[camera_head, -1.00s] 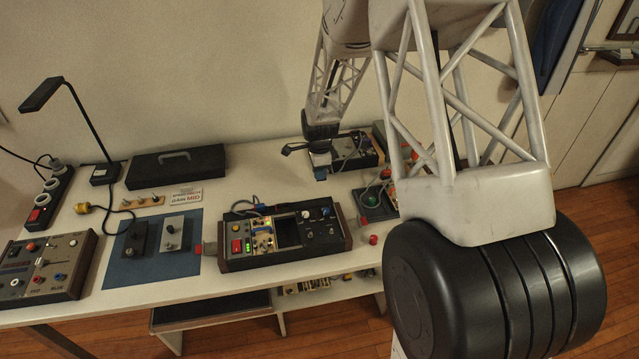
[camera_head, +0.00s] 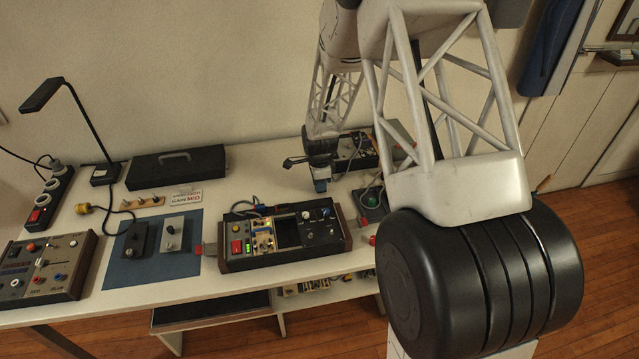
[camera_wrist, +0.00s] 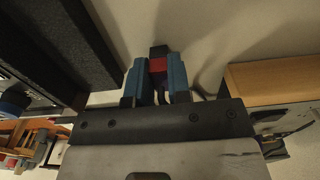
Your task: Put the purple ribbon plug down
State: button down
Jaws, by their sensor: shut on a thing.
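My gripper (camera_head: 320,184) is above the white bench (camera_head: 215,218), behind the right part of the wood-sided console (camera_head: 285,235). In the wrist view, my gripper (camera_wrist: 158,78) has its two blue fingers shut on a small block, which I take to be the plug (camera_wrist: 158,63). It shows a dark end and a dark red band between the fingertips. No purple ribbon can be made out. In the head view the plug is too small or hidden to tell. I cannot tell whether it touches the bench.
A device (camera_head: 356,150) with cables stands behind my gripper, and a dark tray (camera_head: 372,203) with a green button is at its right. A black case (camera_head: 176,167), lamp (camera_head: 75,125) and blue mat (camera_head: 150,264) are on the left.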

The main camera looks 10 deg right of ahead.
jog(key=shift+f, duration=0.15)
jog(key=c, duration=1.1)
grip_release()
jog(key=shift+o, duration=0.2)
notch_tip(320, 180, up, 12)
jog(key=shift+r, duration=0.2)
